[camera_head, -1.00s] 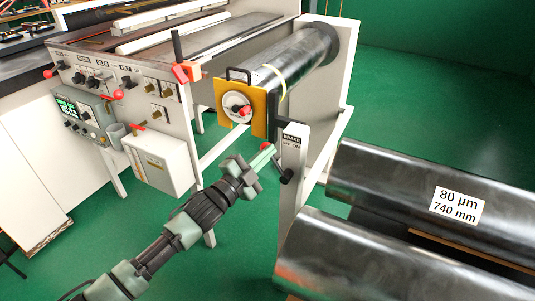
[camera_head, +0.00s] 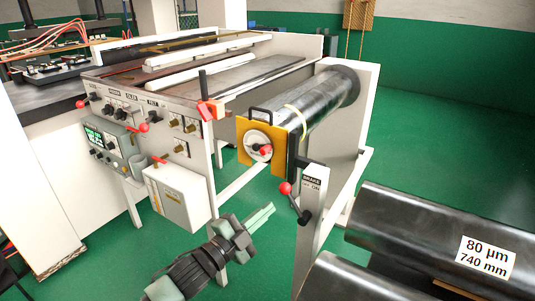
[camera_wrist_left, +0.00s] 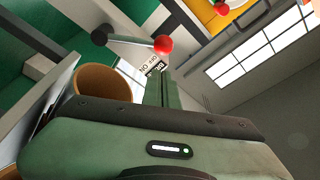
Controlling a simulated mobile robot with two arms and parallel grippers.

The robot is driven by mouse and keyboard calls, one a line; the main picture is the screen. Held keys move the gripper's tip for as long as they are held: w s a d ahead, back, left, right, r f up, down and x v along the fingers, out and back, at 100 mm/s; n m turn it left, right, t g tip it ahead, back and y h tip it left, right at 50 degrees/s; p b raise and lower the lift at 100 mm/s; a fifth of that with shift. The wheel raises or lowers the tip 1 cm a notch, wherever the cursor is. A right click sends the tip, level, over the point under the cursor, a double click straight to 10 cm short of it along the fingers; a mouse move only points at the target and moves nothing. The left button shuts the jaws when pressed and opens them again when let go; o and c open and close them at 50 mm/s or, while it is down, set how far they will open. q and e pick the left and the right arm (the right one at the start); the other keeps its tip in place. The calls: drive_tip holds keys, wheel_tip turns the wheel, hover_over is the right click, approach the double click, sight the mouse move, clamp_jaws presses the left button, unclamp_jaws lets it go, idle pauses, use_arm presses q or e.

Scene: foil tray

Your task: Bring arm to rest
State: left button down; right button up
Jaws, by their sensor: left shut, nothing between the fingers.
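My left gripper (camera_head: 262,219) is shut and empty, in the lower middle of the head view, in front of the machine. Its closed fingers also show in the left wrist view (camera_wrist_left: 161,90). The brake post (camera_head: 311,205) stands just right of the fingertips, with a gap between them in the head view. Its brake lever (camera_head: 294,202) has a red knob, which also shows in the left wrist view (camera_wrist_left: 163,45). My right gripper is in neither view.
A foil roll (camera_head: 315,107) with a yellow end plate (camera_head: 280,138) is mounted on the machine. Large spare rolls (camera_head: 410,235) lie at the lower right. A white box (camera_head: 178,197) and a control unit (camera_head: 108,142) are on the machine's front. Green floor (camera_head: 440,130) is open behind.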

use_arm(q)
drive_tip(key=s+a+f+n+y, duration=0.1)
drive_tip(key=a+f+n+y, duration=0.25)
drive_tip(key=f, duration=0.55)
drive_tip(key=a+f+n+g+y+p, duration=0.1)
drive_tip(key=a+f+n+y, duration=0.3)
drive_tip(key=f, duration=0.6)
drive_tip(key=s+a+f+n+y, duration=0.1)
drive_tip(key=a+f+n, duration=0.1)
drive_tip(key=a+f, duration=0.5)
drive_tip(key=s+a+f+n+g+y, duration=0.25)
drive_tip(key=s+f, duration=0.65)
drive_tip(key=f, duration=0.6)
drive_tip(key=s+a+f+n+g+y+p, duration=0.1)
drive_tip(key=s+a+f+n+g, duration=0.15)
drive_tip(key=s+f, duration=0.45)
drive_tip(key=s+a+f+n+g+y, duration=0.1)
drive_tip(key=s+a+f+g, duration=0.3)
drive_tip(key=s, duration=0.6)
drive_tip(key=s+f+n+g, duration=0.1)
drive_tip(key=s+f, duration=0.2)
drive_tip(key=s, duration=0.9)
drive_tip(key=s+a+f+n+g, duration=0.1)
drive_tip(key=s+f, duration=0.3)
drive_tip(key=s, duration=0.9)
drive_tip(key=shift+s+f+g+y+p, duration=0.25)
drive_tip(key=shift+f+g+y+p, duration=0.05)
drive_tip(key=shift+g+y+p, duration=0.1)
drive_tip(key=shift+n, duration=0.25)
